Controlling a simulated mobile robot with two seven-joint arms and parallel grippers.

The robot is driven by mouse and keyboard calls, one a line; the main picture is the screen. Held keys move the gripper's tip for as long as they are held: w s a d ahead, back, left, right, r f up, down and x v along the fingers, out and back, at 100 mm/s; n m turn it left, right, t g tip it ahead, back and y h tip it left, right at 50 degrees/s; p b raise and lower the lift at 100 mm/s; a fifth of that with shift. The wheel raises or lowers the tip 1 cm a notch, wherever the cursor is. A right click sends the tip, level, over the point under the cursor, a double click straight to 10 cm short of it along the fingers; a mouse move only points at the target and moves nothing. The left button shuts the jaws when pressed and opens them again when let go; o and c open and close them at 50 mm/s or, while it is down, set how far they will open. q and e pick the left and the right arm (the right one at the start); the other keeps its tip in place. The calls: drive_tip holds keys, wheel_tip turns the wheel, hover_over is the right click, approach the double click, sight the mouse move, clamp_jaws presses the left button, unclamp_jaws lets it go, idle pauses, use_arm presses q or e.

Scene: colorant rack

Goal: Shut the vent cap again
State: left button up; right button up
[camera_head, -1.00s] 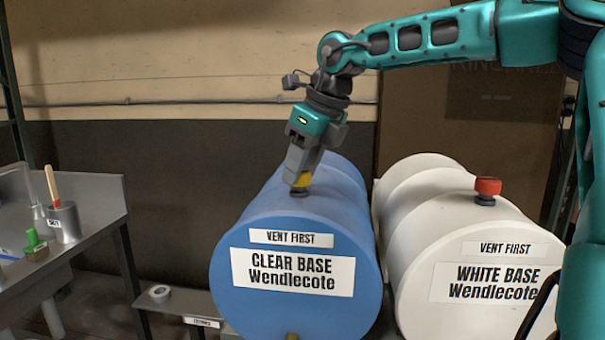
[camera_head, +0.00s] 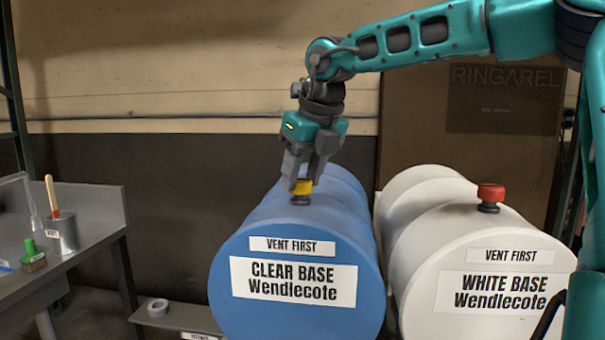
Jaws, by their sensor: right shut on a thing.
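The blue drum (camera_head: 235,220) labelled CLEAR BASE lies on its side in the middle. Its yellow vent cap (camera_head: 302,187) sits on a dark stub (camera_head: 300,200) on top of the drum. My right gripper (camera_head: 301,184) comes down from above and is shut on the yellow cap; its fingers cover part of it. Whether the cap is fully seated on the stub I cannot tell. My left gripper is not in view.
A white drum (camera_head: 420,260) labelled WHITE BASE lies to the right, with a red cap (camera_head: 491,193) on top. A metal bench (camera_head: 95,220) at left holds a can (camera_head: 64,233) and a small green-topped item (camera_head: 33,252). A tape roll (camera_head: 157,307) lies low down.

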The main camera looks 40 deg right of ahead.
drive_tip(key=o, duration=1)
drive_tip(key=shift+o, duration=0.2)
drive_tip(key=p+v, duration=0.1)
drive_tip(key=v, duration=1.2)
drive_tip(key=shift+p, duration=0.4)
drive_tip(key=shift+w, duration=0.1)
